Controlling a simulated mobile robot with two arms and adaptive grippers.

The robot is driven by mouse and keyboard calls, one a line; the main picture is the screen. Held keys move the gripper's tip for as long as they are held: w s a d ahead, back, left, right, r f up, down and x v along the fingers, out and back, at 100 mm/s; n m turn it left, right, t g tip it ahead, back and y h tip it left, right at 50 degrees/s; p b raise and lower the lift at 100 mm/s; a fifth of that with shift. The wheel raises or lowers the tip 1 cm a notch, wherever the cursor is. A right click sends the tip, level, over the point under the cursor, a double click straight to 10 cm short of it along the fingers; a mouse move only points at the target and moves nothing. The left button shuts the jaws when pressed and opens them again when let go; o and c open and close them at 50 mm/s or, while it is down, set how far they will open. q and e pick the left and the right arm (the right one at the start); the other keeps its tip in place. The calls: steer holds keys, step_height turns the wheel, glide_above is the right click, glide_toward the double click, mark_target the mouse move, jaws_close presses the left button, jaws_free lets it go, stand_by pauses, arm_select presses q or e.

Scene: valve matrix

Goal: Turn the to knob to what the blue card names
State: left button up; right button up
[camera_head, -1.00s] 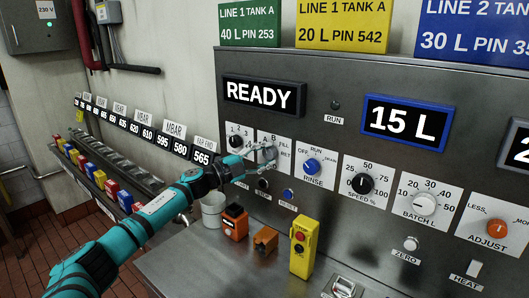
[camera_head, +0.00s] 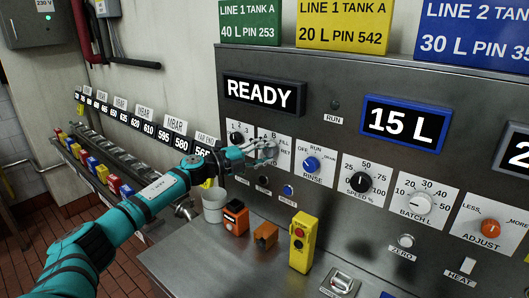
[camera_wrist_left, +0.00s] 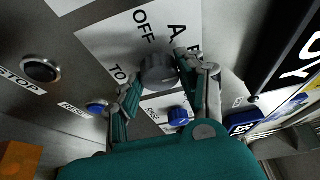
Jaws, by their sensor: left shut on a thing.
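The grey "TO" knob (camera_wrist_left: 157,72) sits on a white plate (camera_wrist_left: 100,40) with OFF, A and B among its labels. My left gripper (camera_head: 262,153) is at this plate; in the left wrist view its fingers (camera_wrist_left: 157,78) are on both sides of the knob, shut on it. In the head view the gripper covers most of the knob, so its pointer cannot be read. The blue card (camera_head: 475,28) at the top right reads "LINE 2 TANK", "30 L PIN 35" and is cut off by the picture edge. My right gripper is not in view.
A blue RINSE knob (camera_head: 312,164) is close right of the gripper, with a black SPEED knob (camera_head: 361,182) beyond. The READY display (camera_head: 262,94) is above. A white cup (camera_head: 214,205), orange boxes and a yellow pendant (camera_head: 303,243) stand on the ledge below.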

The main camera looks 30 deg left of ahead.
arm_select(q)
steer(key=shift+f, duration=0.1)
steer(key=o, duration=1.2)
steer(key=shift+s, duration=0.1)
steer(key=shift+v, duration=5.95)
